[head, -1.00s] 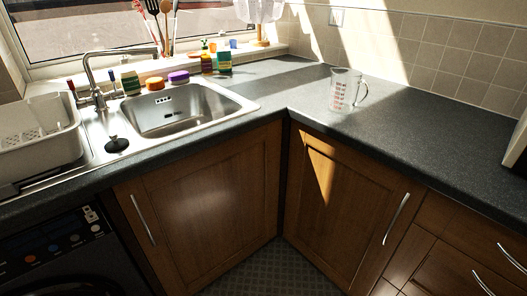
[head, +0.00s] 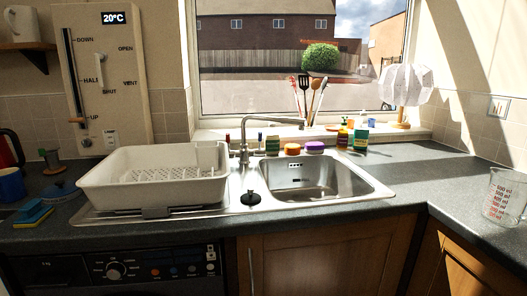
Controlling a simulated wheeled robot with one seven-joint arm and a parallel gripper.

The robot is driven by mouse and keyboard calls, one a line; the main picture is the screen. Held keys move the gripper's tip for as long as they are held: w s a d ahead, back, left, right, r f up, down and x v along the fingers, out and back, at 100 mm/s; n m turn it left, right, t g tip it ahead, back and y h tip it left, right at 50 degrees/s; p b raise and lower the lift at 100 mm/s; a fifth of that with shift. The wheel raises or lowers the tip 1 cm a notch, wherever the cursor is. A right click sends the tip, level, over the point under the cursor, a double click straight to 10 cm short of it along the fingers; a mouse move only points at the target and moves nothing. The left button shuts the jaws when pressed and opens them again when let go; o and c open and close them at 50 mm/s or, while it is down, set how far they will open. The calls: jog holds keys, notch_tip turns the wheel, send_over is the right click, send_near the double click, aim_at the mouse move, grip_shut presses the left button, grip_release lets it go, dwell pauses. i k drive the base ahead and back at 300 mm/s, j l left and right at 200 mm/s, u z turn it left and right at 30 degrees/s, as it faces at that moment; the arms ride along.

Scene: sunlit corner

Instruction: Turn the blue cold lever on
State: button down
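The chrome tap (head: 244,145) stands behind the steel sink, with its spout reaching right over the basin. A small dark bluish tip (head: 260,137) shows on the tap's right side and looks like the blue cold lever. A small red tip (head: 228,138) shows on its left side. Both are too small to tell whether they are turned on. No water stream is visible from the spout. My gripper is not in view.
A white dish rack (head: 150,193) stands left of the sink basin (head: 315,180). A black plug (head: 251,197) lies in front of the tap. Bottles and sponges line the back of the sink. A measuring jug (head: 503,196) stands on the right counter.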

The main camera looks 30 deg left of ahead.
aim_at(259, 153)
jog(key=i+j+z, duration=0.1)
jog(key=j, duration=0.25)
jog(key=i+j+z, duration=0.15)
jog(key=i+j, duration=0.2)
jog(key=i+j+z, duration=0.1)
jog(key=j, duration=0.3)
jog(key=i+j+z, duration=0.1)
jog(key=i+j, duration=0.15)
jog(key=j, duration=0.2)
